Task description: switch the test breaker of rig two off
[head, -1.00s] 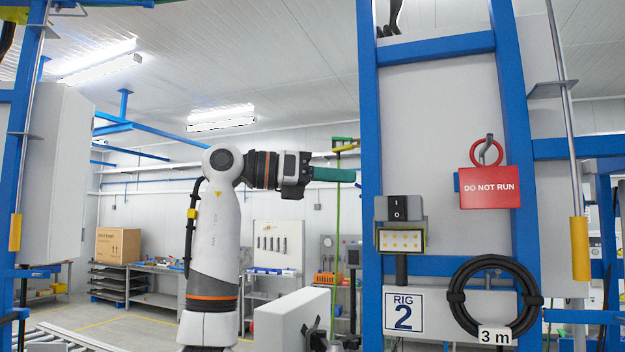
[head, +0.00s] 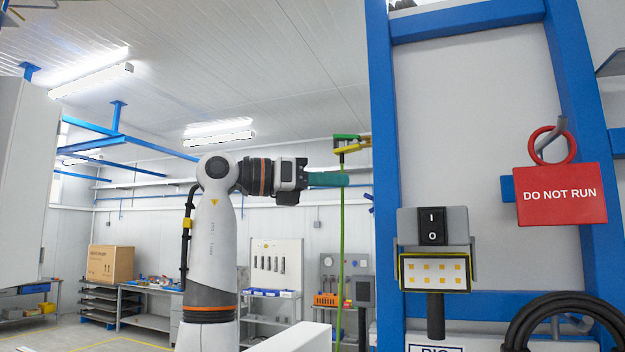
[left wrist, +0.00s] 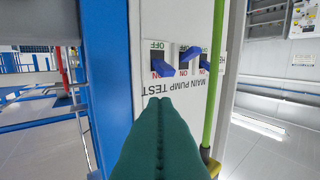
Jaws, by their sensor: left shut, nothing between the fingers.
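The left gripper (head: 328,179) is shut and empty, its teal fingers pointing right at the left side of rig two's blue frame (head: 384,110). In the left wrist view, the teal fingertips (left wrist: 160,101) are just below the TEST label on a white breaker panel (left wrist: 178,112). The test breaker lever (left wrist: 162,68) is blue, at the left of the row, and sits toward its ON mark. The pump lever (left wrist: 190,53) and main lever (left wrist: 204,63) are beside it. Lettering appears upside down. A gap or contact at the fingertips cannot be judged. The right gripper is out of view.
A red DO NOT RUN tag (head: 562,194), a black I/O switch (head: 432,226) and a lamp box (head: 435,272) are on the rig front. A green pole (head: 341,240) stands near the fingers; a green pole also borders the panel in the wrist view (left wrist: 213,80).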

